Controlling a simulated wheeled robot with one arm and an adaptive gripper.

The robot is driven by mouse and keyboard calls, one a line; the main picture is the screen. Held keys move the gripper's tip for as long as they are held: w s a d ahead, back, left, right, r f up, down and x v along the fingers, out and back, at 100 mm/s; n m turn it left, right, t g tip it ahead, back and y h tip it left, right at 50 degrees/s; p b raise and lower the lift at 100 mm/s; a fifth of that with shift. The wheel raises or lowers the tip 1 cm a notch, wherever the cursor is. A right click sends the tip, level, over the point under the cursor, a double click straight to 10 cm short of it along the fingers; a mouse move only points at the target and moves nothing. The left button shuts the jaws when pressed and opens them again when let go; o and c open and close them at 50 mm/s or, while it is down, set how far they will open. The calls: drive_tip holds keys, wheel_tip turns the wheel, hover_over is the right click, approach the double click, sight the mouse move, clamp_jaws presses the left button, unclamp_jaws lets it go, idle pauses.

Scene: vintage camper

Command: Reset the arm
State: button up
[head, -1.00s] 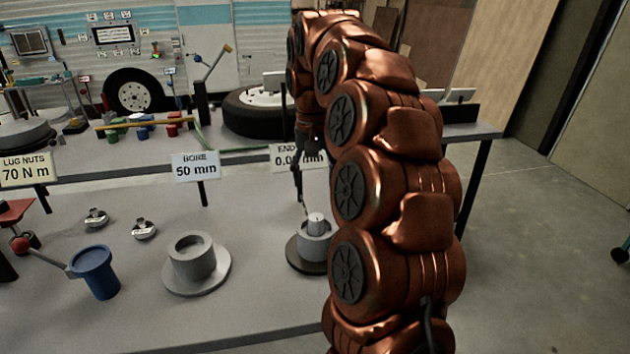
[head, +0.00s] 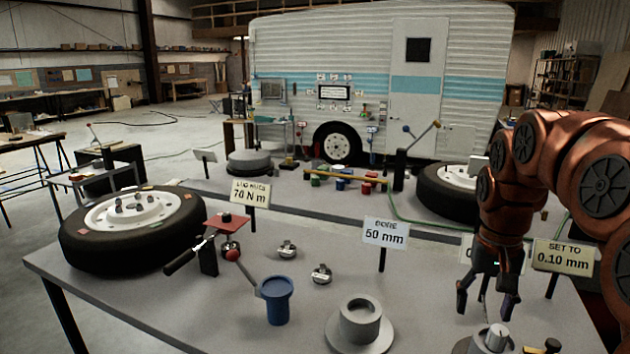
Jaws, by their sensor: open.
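My gripper (head: 487,295) hangs at the right of the head view, fingers pointing down and apart, with nothing seen between them. My copper-coloured arm reaches in from the right edge and bends down to it. Below the gripper, near the bottom edge, is a grey cylindrical part with a pale top (head: 496,337). Whether the fingers touch it cannot be told. My arm hides part of the bench's right side and a sign behind the gripper.
The bench (head: 180,298) holds a wheel (head: 137,228), a blue cup (head: 277,300), a grey flanged bore (head: 360,322) and upright signs reading "BORE 50 mm" (head: 385,233) and "SET TO 0.10 mm" (head: 563,258). A second bench and a camper (head: 420,60) stand behind. Space above the bench's middle is clear.

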drive_tip(key=s+a+f+n+p, duration=0.1)
drive_tip(key=s+a+p, duration=0.1)
drive_tip(key=s, duration=0.6)
drive_tip(key=s+a+f+n+g+p, duration=0.1)
drive_tip(key=s+a+f+p, duration=0.1)
drive_tip(key=s+a, duration=0.3)
drive_tip(key=s+a+f+n+p, duration=0.2)
drive_tip(key=s+a, duration=0.2)
drive_tip(key=s, duration=0.8)
drive_tip(key=shift+a, duration=0.2)
drive_tip(key=shift+f, duration=0.1)
